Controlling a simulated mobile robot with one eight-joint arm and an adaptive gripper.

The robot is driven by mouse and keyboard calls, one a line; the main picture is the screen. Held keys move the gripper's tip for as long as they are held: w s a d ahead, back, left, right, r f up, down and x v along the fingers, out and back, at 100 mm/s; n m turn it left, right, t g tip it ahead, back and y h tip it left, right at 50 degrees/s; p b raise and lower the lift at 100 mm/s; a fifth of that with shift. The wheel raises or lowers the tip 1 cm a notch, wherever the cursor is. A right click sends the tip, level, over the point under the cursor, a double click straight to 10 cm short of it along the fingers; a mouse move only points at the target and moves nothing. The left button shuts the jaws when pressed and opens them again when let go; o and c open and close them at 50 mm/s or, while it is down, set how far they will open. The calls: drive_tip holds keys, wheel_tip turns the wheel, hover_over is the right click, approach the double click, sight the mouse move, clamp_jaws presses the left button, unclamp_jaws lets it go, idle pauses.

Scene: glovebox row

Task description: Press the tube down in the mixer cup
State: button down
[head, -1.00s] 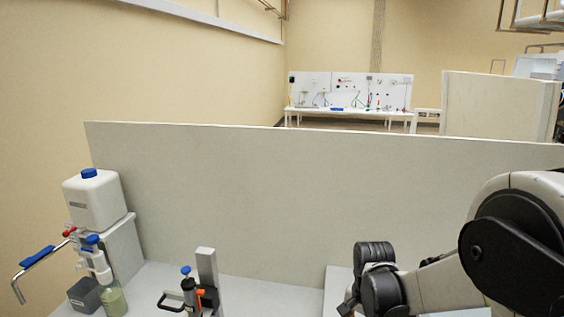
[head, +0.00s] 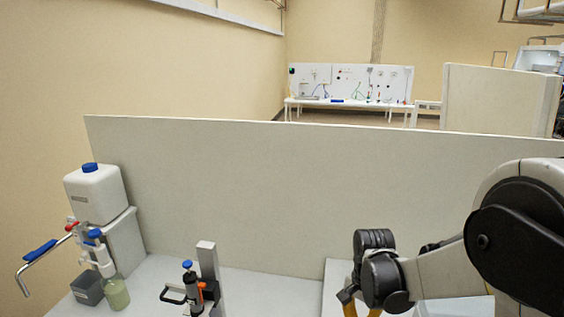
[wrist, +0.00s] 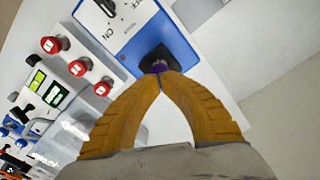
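In the wrist view, the two yellow fingers of my gripper (wrist: 160,80) come together at their tips. A purple-topped tube (wrist: 157,67) shows at and just beyond the tips, with a thin purple strip between them. It sits at the black mixer cup (wrist: 153,53) on the blue and white mixer (wrist: 118,35). The fingers hide most of the tube, so its depth in the cup cannot be told. In the head view, only the upper parts of the yellow fingers show at the bottom edge; the mixer is not recognisable there.
In the wrist view, red knobs (wrist: 78,67) and other panel controls lie left of the fingers. In the head view, a white blue-capped canister (head: 95,193) stands far left. A black-handled dispenser (head: 191,290) stands by a grey post (head: 208,265). A tall panel (head: 290,195) runs behind.

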drive_tip(key=shift+r+p, duration=1.75)
drive_tip(key=shift+r, duration=1.2)
drive_tip(key=s+f+n+t+b, duration=0.2)
drive_tip(key=s+n+t+b, duration=0.5)
drive_tip(key=s+b, duration=0.8)
drive_tip(key=shift+n+b, duration=0.6)
drive_tip(key=shift+b, duration=0.15)
